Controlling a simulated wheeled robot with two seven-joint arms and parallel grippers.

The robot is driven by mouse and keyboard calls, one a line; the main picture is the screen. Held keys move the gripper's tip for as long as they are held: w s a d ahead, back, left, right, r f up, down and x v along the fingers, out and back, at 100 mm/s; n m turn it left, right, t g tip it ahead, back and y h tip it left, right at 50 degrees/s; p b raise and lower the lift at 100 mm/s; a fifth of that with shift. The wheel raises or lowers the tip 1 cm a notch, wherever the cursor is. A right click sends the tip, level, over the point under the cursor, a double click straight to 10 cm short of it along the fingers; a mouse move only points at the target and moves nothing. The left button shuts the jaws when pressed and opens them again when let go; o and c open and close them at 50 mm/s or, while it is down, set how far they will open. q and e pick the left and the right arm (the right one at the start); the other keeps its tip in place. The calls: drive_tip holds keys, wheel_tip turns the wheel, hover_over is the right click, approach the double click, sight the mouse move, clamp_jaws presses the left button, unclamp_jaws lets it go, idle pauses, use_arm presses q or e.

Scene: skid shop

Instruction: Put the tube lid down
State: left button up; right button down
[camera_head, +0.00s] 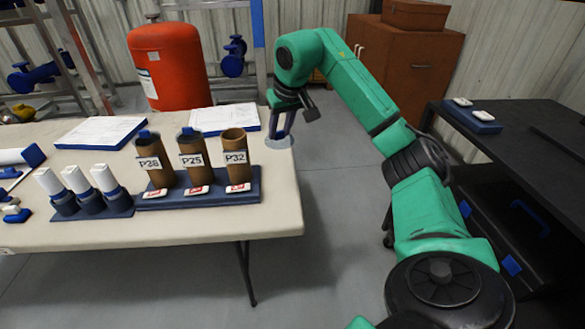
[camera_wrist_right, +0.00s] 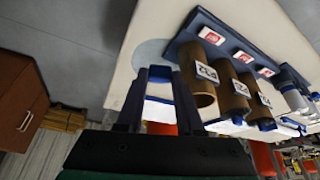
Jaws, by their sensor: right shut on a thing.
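My right gripper (camera_head: 280,134) reaches down over the table's right end, above a pale grey round patch (camera_head: 284,143). In the right wrist view my right gripper (camera_wrist_right: 160,76) has a small blue piece (camera_wrist_right: 160,72) between its fingertips, apparently the tube lid; its shape is mostly hidden. I cannot tell whether it touches the patch, which also shows in the wrist view (camera_wrist_right: 150,50). Three brown tubes, P38 (camera_head: 157,180), P25 (camera_head: 194,177) and P32 (camera_head: 237,174), stand upright in a blue rack (camera_head: 214,197). P32's top is open. Blue shows at the tops of P38 and P25. My left gripper is out of view.
White-topped bottles (camera_head: 77,179) stand in a blue holder left of the rack. Two clipboards (camera_head: 101,132) (camera_head: 224,118) lie behind the tubes. A dark table (camera_head: 500,140) stands at the right, with open floor between it and the pale table (camera_head: 220,224).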

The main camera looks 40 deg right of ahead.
drive_tip(key=f, duration=0.6)
drive_tip(key=f+b, duration=0.1)
drive_tip(key=f, duration=0.4)
drive_tip(key=f+b, duration=0.1)
drive_tip(key=f, duration=0.5)
drive_tip(key=shift+w+a+f, duration=0.15)
drive_tip(key=shift+w+f, duration=0.1)
drive_tip(key=shift+f, duration=0.35)
use_arm(q)
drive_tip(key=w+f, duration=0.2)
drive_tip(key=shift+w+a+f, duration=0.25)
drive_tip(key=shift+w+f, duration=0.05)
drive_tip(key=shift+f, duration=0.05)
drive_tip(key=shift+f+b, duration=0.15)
drive_tip(key=shift+b, duration=0.15)
use_arm(e)
drive_tip(key=shift+f, duration=0.1)
drive_tip(key=c, duration=0.5)
unclamp_jaws()
drive_tip(key=shift+c, duration=0.2)
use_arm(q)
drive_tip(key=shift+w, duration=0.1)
